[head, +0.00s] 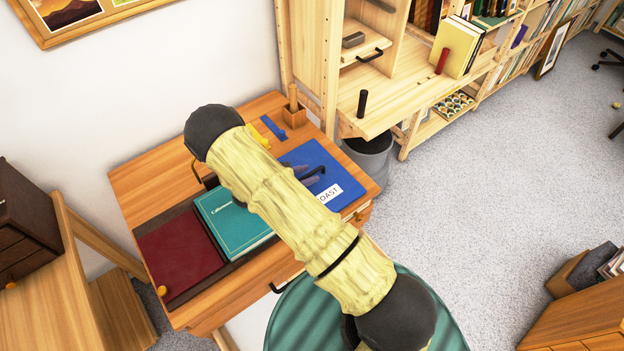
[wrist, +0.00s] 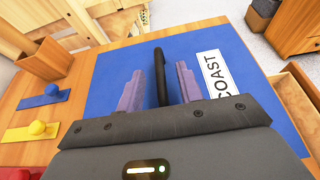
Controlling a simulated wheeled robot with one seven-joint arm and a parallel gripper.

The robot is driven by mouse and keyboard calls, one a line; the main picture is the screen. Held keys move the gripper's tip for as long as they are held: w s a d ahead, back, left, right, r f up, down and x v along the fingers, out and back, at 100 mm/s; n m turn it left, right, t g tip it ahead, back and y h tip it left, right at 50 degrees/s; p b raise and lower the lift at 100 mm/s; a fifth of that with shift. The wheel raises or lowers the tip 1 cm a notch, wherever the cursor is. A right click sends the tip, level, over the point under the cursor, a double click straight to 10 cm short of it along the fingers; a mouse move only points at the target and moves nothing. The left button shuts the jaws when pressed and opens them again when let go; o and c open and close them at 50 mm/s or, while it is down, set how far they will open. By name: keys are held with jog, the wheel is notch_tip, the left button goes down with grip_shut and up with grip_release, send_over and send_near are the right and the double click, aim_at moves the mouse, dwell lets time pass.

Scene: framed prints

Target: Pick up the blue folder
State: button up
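The blue folder (head: 318,157) lies flat on the wooden desk with a white label reading COAST and a black handle. It fills much of the wrist view (wrist: 225,65), where the black handle (wrist: 160,78) stands out. My gripper (wrist: 165,72) is over the folder with its two purple fingers apart, one on each side of the handle. A gap shows between each finger and the handle. In the head view my arm hides part of the folder, and my gripper (head: 308,177) shows just beside the arm.
A teal book (head: 232,222) and a dark red folder (head: 180,254) lie to the left on the desk (head: 145,185). Blue and yellow knobbed pieces (wrist: 42,96) and a wooden holder (wrist: 43,62) are near the folder. A shelf unit (head: 400,100) and grey bin (head: 370,155) stand behind.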

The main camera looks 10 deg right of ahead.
aim_at(306, 176)
dwell(0.3)
grip_shut()
jog(key=shift+r, duration=0.1)
notch_tip(306, 176, up, 10)
jog(key=shift+b, duration=0.35)
